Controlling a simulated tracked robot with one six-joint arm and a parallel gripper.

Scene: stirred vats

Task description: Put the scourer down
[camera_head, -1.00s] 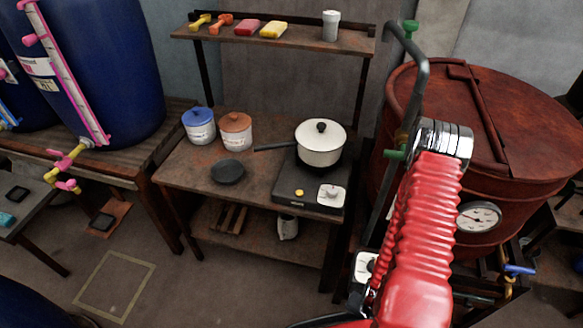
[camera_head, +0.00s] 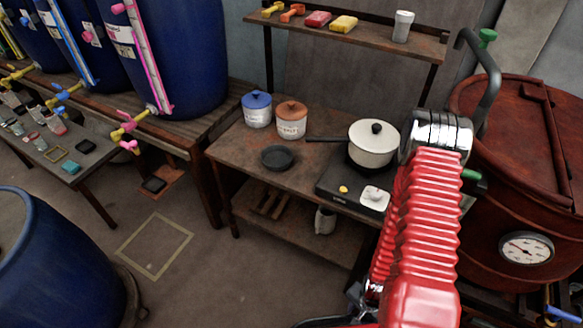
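I cannot pick out a scourer with certainty. Candidates by look are a red block (camera_head: 318,19) and a yellow block (camera_head: 344,24) on the upper shelf, and a small teal block (camera_head: 71,168) at the front of the low table on the left. My red ribbed arm rises at the right of centre and ends in chrome rings. The gripper's fingers do not show beyond the rings, so whether it holds anything is hidden.
The workbench (camera_head: 236,143) carries a blue-lidded jar (camera_head: 257,112), an orange-lidded jar (camera_head: 292,122), a dark bowl (camera_head: 277,157) and a white pot (camera_head: 372,146) on a hotplate (camera_head: 335,188). A rusty vat (camera_head: 510,200) stands right, a blue drum (camera_head: 60,270) lower left.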

